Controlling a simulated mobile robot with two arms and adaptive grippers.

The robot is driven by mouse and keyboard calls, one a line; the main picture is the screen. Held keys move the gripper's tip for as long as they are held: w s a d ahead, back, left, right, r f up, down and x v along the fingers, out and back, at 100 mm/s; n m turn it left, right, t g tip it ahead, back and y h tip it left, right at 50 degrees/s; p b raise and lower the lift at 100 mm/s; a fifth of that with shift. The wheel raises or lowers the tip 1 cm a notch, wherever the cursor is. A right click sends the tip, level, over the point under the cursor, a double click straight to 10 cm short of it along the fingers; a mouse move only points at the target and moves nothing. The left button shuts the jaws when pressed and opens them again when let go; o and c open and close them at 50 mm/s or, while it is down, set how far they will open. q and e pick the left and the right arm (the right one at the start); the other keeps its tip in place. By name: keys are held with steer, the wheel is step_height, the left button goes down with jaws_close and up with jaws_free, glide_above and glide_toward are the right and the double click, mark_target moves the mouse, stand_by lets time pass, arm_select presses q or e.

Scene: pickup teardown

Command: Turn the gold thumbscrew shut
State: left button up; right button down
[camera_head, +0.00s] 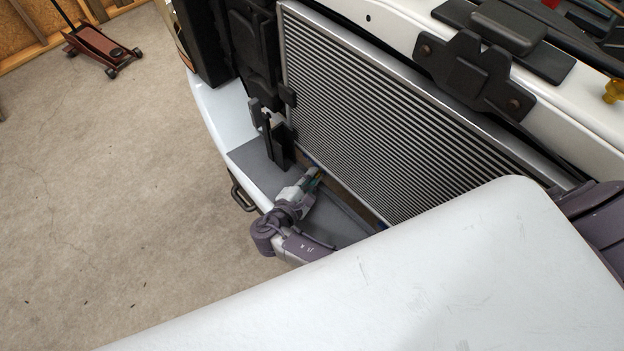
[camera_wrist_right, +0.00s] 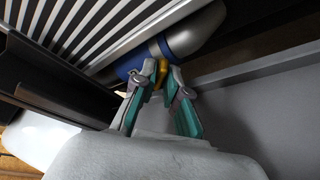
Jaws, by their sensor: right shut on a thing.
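The gold thumbscrew (camera_wrist_right: 164,73) shows in the right wrist view as a small gold piece between my fingertips. It sits by a blue band (camera_wrist_right: 137,62) around a silver cylinder (camera_wrist_right: 195,32). My right gripper (camera_wrist_right: 157,78) is shut on the thumbscrew, with teal-sided fingers on either side of it. The fingers hide part of the screw, so its angle cannot be told. In the head view my right gripper (camera_head: 314,175) reaches in at the foot of the radiator, and the thumbscrew cannot be made out there. My left gripper is not in view.
The finned radiator (camera_head: 370,110) rises directly behind the gripper. A black bracket (camera_head: 277,143) stands to its left, and a grey ledge (camera_head: 258,172) lies below. A red floor jack (camera_head: 100,45) stands far left on open concrete floor.

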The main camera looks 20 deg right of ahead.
steer(key=shift+m+t+b, duration=0.4)
steer(key=shift+m+b, duration=0.25)
steer(key=shift+m, duration=0.05)
steer(key=c, duration=1.3)
jaws_free()
steer(key=shift+d, duration=0.1)
steer(key=shift+v, duration=3.75)
steer(key=shift+f, duration=0.1)
